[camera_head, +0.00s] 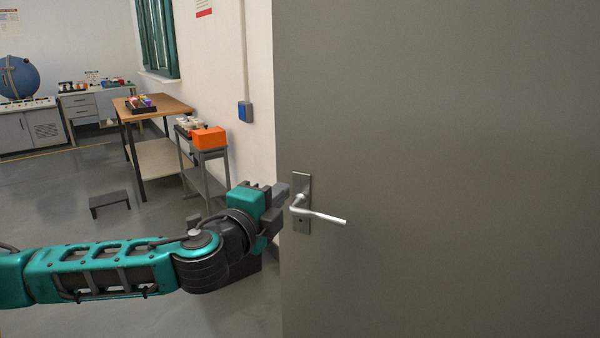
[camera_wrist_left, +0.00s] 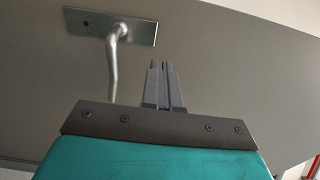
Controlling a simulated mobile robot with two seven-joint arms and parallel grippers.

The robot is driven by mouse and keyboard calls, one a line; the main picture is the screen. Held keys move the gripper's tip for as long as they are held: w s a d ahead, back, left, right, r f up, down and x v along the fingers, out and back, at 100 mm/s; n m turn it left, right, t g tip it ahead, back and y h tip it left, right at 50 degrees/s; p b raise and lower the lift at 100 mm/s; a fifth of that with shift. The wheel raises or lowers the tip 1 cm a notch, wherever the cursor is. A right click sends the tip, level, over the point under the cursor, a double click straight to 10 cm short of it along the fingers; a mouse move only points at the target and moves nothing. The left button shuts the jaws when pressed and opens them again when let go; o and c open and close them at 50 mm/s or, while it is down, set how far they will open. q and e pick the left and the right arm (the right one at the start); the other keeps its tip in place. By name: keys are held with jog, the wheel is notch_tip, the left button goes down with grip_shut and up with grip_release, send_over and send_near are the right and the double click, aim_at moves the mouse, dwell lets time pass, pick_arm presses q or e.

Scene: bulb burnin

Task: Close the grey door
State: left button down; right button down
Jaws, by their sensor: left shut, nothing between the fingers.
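The grey door (camera_head: 440,120) fills the right side of the head view. It stands open, and the room shows past its left edge. Its silver lever handle (camera_head: 318,213) sits on a metal plate near that edge. My left gripper (camera_head: 284,190) is at the door's left edge, just left of the handle plate. In the left wrist view its fingers (camera_wrist_left: 162,68) are together and empty, beside the handle (camera_wrist_left: 113,55) and in front of the door face (camera_wrist_left: 225,60). Whether the fingers touch the door cannot be told. My right gripper is not in view.
A small grey stand with an orange box (camera_head: 208,138) stands by the wall behind my left gripper. A wooden-topped table (camera_head: 165,106) is farther back. A low dark step stool (camera_head: 109,201) stands on the floor. Grey floor around it is clear.

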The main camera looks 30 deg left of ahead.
aim_at(306, 169)
pick_arm(q)
jog(key=w, duration=0.6)
jog(key=w+a+p, duration=0.1)
jog(key=w, duration=0.2)
jog(key=shift+w, duration=0.1)
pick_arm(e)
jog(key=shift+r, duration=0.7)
